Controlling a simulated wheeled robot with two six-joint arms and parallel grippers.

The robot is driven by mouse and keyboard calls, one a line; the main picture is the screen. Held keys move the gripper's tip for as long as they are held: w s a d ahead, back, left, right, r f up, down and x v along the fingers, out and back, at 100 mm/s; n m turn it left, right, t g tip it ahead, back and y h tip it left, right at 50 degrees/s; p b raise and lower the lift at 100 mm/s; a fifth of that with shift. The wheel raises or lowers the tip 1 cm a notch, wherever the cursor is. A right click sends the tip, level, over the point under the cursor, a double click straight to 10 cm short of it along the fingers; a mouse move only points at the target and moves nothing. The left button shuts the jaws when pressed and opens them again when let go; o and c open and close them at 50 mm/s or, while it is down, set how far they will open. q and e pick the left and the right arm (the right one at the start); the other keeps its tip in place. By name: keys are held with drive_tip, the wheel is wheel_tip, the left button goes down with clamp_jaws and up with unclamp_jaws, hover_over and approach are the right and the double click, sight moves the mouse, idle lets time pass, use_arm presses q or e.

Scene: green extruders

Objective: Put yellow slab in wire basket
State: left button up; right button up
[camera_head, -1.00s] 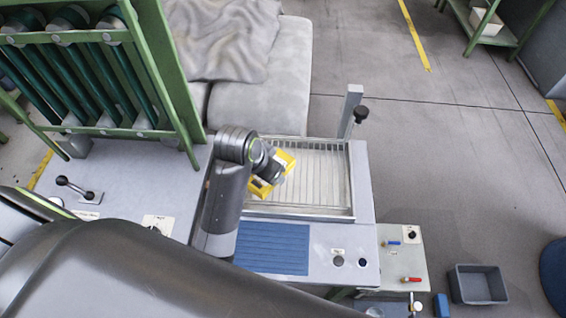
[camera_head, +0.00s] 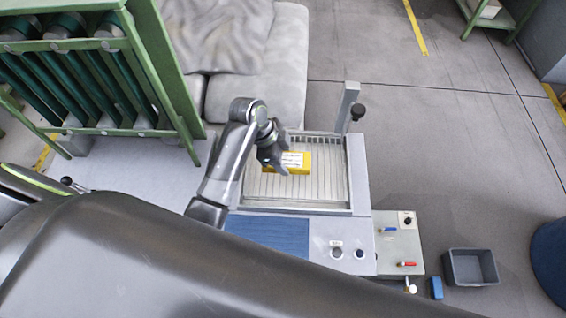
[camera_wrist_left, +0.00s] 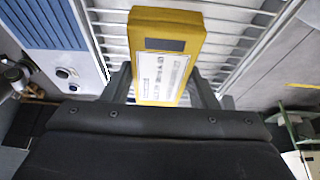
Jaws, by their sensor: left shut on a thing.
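The yellow slab (camera_head: 296,162) has a white label and shows over the wire basket (camera_head: 320,190), a slatted metal tray with a raised rim. My left gripper (camera_head: 281,166) is shut on the slab. In the left wrist view the slab (camera_wrist_left: 165,50) sits between the two dark fingers (camera_wrist_left: 162,88), with the basket's wires (camera_wrist_left: 240,25) behind it. Whether the slab touches the wires is hard to tell. My right gripper is not in view.
A blue ribbed mat (camera_head: 266,233) lies in front of the basket. An upright post with a black knob (camera_head: 357,111) stands at its back right corner. A green rack (camera_head: 150,60) stands at left. A grey bin (camera_head: 470,266) is on the floor at right.

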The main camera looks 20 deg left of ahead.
use_arm(q)
wheel_tip(320, 180, down, 3)
drive_tip(key=shift+f, duration=0.3)
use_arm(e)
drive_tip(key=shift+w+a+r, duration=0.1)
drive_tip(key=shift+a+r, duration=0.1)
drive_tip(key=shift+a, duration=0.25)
use_arm(q)
drive_tip(key=o, duration=1.1)
drive_tip(key=shift+f, duration=0.1)
drive_tip(key=shift+o, duration=0.2)
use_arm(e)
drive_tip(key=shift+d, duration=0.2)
